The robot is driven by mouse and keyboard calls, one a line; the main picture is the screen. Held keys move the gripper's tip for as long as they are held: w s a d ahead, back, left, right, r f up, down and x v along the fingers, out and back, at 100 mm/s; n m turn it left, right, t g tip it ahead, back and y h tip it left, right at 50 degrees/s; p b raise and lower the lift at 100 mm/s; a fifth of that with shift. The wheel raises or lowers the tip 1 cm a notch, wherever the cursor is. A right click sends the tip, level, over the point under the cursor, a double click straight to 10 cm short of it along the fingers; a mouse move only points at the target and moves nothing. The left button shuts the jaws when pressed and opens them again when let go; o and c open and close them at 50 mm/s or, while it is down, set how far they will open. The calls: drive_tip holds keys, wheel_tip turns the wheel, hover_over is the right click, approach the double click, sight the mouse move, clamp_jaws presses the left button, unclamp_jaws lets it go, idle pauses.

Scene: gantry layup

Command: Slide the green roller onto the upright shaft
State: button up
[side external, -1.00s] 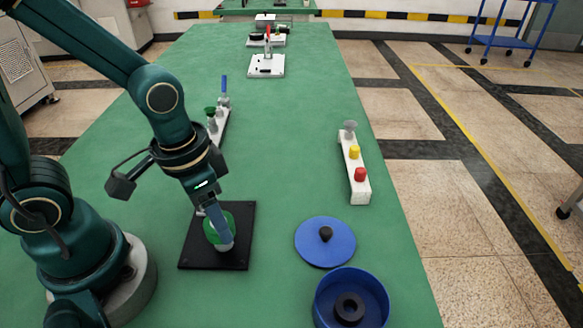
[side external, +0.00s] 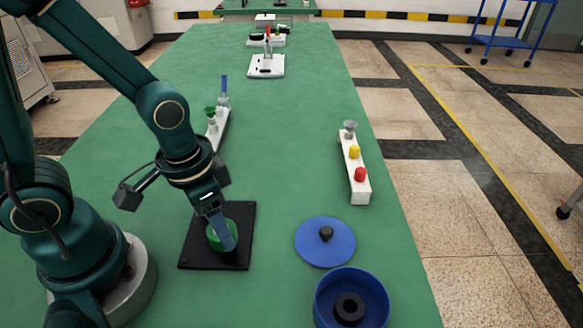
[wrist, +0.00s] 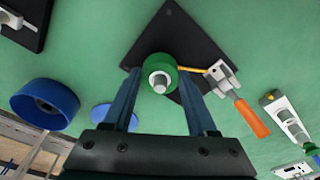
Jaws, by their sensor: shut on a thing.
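The green roller (side external: 214,241) is low over the black plate (side external: 190,255) in the side view. My gripper (side external: 226,236) points down at it, its near finger covering part of the roller. In the wrist view the roller (wrist: 160,65) sits between the two fingers of my gripper (wrist: 160,76), which is shut on it. The pale upright shaft (wrist: 160,83) shows its end in the roller's bore, so the roller is around it. The shaft is hidden in the side view. How far down the roller sits is hard to tell.
A clamp with an orange handle (wrist: 249,116) stands close beside the roller. A blue disc (side external: 310,243) and a blue bin (side external: 324,300) lie right of the plate. A white knob rack (side external: 360,191) stands farther right. The green table's middle is clear.

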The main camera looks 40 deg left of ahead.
drive_tip(key=shift+f, duration=0.1)
drive_tip(key=o, duration=1.4)
drive_tip(key=shift+o, duration=0.2)
drive_tip(key=shift+s+r, duration=0.15)
drive_tip(key=shift+r, duration=1.15)
drive_tip(key=shift+s+r, duration=0.15)
drive_tip(key=shift+r, duration=1.1)
drive_tip(key=shift+a, duration=0.1)
drive_tip(key=shift+w+r, duration=0.15)
drive_tip(key=shift+r, duration=0.05)
wheel_tip(320, 180, up, 7)
drive_tip(key=s+a+n+t, duration=0.1)
drive_tip(key=a+n+t, duration=0.1)
drive_tip(key=t, duration=0.2)
drive_tip(key=shift+s+r, duration=0.15)
drive_tip(key=shift+s, duration=0.05)
